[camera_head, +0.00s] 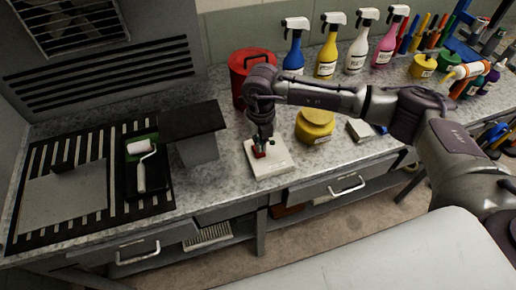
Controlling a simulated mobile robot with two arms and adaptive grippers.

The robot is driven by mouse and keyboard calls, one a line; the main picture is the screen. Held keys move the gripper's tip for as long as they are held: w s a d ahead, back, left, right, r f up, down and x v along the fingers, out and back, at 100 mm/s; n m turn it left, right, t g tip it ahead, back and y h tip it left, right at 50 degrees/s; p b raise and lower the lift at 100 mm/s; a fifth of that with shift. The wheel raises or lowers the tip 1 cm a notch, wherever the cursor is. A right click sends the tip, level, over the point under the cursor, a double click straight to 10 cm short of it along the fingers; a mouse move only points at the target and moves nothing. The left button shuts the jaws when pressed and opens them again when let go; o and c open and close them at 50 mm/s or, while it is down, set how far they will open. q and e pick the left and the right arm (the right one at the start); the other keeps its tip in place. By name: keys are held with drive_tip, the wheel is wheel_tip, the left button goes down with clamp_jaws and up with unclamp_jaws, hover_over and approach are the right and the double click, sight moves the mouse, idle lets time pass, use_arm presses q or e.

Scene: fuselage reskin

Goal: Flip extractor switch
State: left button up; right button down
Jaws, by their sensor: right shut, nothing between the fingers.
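The extractor switch is a white box (274,166) on the speckled bench top, with a red rocker (259,151) and a small green spot on its upper face. My right gripper (262,147) points down over the box, shut and empty, with its tips at the red rocker. It seems to touch the rocker, but I cannot tell for sure. The fingers hide part of the rocker, so I cannot tell its position. My left gripper is not in view.
A red canister (239,72) stands close behind my right gripper. A yellow tin (314,127) stands right of the switch box. A dark plate on a grey block (193,121) stands left, beside a paint roller (141,165) in its tray. Spray bottles (328,55) line the back.

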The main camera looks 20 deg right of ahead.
drive_tip(key=shift+s+f+b, duration=0.1)
drive_tip(key=shift+f+b, duration=1.05)
drive_tip(key=shift+f, duration=0.15)
idle(0.9)
drive_tip(key=shift+r+p, duration=0.5)
drive_tip(key=shift+r, duration=0.3)
drive_tip(key=shift+r+p, duration=1.35)
drive_tip(key=shift+r, duration=1.4)
